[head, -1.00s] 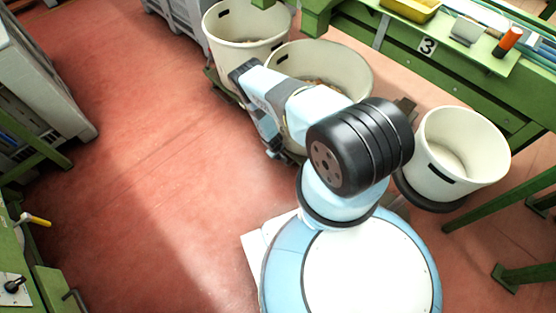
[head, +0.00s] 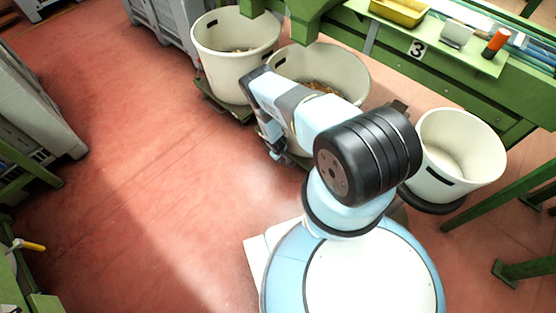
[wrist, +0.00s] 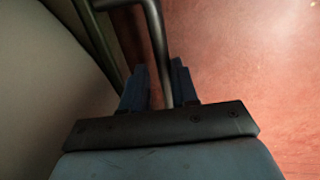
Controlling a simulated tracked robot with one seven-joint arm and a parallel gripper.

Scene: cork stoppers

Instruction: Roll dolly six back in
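A cream tub (head: 345,69) with brown stoppers in it stands behind my arm at the centre of the head view. Its dolly is mostly hidden by my arm, and no number six is readable. In the wrist view a bent metal bar handle (wrist: 159,45) runs down between the two blue fingers of my gripper (wrist: 160,82). The fingers are close on either side of it and appear shut on it. In the head view my gripper (head: 280,148) is low at the tub's near left side, with its fingertips unclear.
Another cream tub (head: 222,67) stands on a green dolly (head: 222,103) at the left. A third tub (head: 452,165) is on a dark round base at the right. The green bench (head: 455,88) marked 3 runs behind, with legs at the right. Red floor (head: 140,180) is clear on the left.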

